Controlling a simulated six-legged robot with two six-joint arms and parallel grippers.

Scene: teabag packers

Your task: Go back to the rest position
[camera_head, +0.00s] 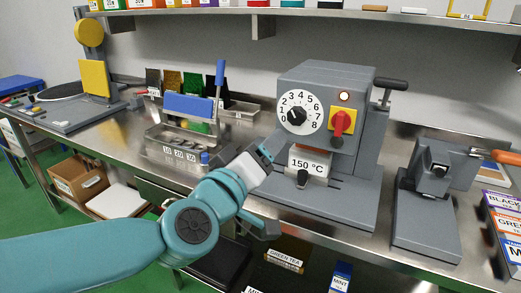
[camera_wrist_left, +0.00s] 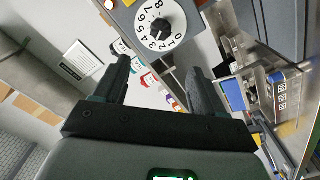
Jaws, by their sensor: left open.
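My left arm comes in from the left in the head view, and its gripper (camera_head: 264,154) is in front of the grey machine (camera_head: 345,122), near its lower left side. In the left wrist view the two dark fingers of the left gripper (camera_wrist_left: 158,82) are spread apart with nothing between them. The machine has a white numbered dial (camera_head: 299,111), a red switch on a yellow plate (camera_head: 343,121) and a 150 °C label. The dial also shows beyond the fingers in the left wrist view (camera_wrist_left: 159,26). Whether the gripper touches the machine is unclear. My right gripper is in neither view.
Left of the gripper stands a metal rack (camera_head: 180,149) with a blue-topped part. A grey press (camera_head: 432,200) with an orange handle is at the right, beside labelled tea boxes (camera_head: 505,225). A shelf runs above. Cardboard boxes (camera_head: 77,180) sit low at the left.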

